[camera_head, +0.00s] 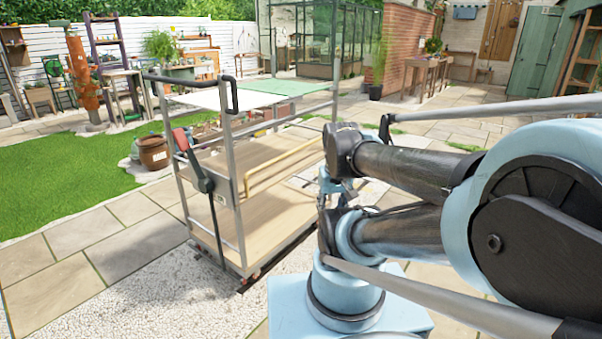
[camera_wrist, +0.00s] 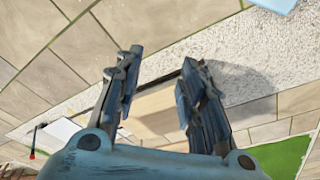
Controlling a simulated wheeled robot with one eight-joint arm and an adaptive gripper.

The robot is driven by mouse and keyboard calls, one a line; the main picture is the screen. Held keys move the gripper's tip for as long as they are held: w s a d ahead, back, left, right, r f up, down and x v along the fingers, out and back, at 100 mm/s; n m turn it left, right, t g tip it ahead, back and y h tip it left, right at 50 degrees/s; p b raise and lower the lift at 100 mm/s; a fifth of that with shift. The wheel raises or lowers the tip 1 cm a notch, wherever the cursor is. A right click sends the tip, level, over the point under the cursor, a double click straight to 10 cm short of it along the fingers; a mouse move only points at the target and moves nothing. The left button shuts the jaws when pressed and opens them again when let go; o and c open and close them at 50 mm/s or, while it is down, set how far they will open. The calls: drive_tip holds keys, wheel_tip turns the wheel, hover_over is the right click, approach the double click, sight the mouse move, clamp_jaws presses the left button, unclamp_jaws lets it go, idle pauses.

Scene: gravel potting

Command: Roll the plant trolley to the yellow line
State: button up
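The plant trolley (camera_head: 228,125) stands left of centre in the head view, upright on the gravel. It has a grey metal frame, pale wooden decks, a white and green top and a black push handle (camera_head: 230,95). A black lever with a red grip (camera_head: 180,140) is on its near end. My gripper shows in the wrist view (camera_wrist: 162,78) with its two fingers apart and nothing between them. In the head view the gripper is largely hidden by my arm, just right of the trolley. I cannot make out a yellow line in either view.
A pale gravel strip (camera_head: 150,295) runs under the trolley's near end, with paving slabs (camera_head: 125,241) beside it. A lawn (camera_head: 60,185) and a brown pot (camera_head: 153,152) lie to the left. Benches, a greenhouse (camera_head: 310,45) and a brick wall (camera_head: 408,50) stand behind.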

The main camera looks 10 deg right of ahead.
drive_tip(key=shift+o, duration=0.2)
wheel_tip(320, 180, up, 43)
drive_tip(key=n+y, duration=0.4)
drive_tip(key=n, duration=0.7)
hover_over(236, 107)
drive_tip(key=s+d, duration=0.3)
drive_tip(key=d, duration=0.2)
drive_tip(key=x, duration=1.1)
drive_tip(key=w+x, duration=0.1)
drive_tip(key=x, duration=0.5)
drive_tip(key=shift+d, duration=0.25)
clamp_jaws()
